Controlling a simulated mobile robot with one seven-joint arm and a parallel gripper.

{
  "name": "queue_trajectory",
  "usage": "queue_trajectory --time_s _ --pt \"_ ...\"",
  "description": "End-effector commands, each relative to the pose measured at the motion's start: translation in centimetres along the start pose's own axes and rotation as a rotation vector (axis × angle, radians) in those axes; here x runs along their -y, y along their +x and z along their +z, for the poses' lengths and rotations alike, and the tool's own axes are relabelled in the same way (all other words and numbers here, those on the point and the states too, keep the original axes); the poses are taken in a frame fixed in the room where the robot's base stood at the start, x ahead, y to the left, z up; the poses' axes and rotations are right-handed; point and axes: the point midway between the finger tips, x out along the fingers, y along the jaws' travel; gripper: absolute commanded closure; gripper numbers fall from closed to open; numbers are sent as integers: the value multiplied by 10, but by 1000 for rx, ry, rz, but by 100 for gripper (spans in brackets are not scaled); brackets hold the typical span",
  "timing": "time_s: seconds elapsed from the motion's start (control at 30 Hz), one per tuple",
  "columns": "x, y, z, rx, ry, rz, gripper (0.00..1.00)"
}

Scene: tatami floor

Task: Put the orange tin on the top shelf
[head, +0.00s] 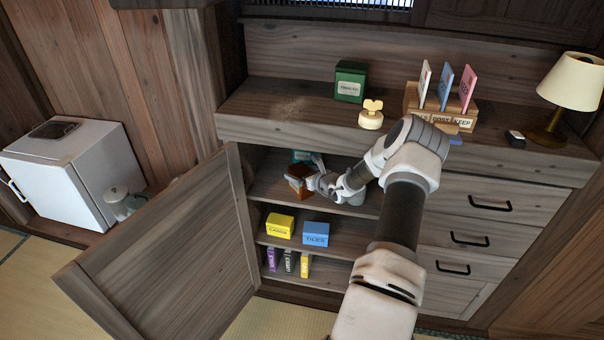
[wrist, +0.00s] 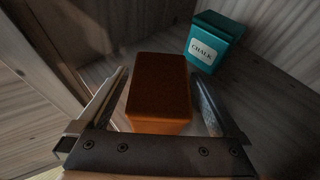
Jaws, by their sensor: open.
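The orange tin (wrist: 158,92) stands on the top shelf (head: 265,190) inside the open cabinet. In the wrist view my gripper (wrist: 163,90) is open, with one finger on each side of the tin and a visible gap at the right finger. The head view shows the tin (head: 299,180) as a small brown-orange block at the tip of my gripper (head: 305,181), partly covered by it. A teal chalk box (wrist: 211,43) stands behind the tin to the right, and part of it shows in the head view (head: 302,156).
The open cabinet door (head: 165,250) swings out at the left. The lower shelf holds a yellow box (head: 280,225) and a blue tiles box (head: 315,233). Below them stand several small books (head: 289,262). The cabinet side wall (wrist: 45,60) is close to the left finger.

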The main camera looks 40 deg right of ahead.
Motion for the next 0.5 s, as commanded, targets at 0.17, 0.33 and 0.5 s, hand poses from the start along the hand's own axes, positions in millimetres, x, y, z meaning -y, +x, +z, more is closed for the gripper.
queue_trajectory --time_s 0.17,0.33,0.5 --pt "0 -5 4 -1 0 0 0" --pt "1 -32 6 -2 0 -1 0" --pt "1 -71 -3 -4 2 -1 0"
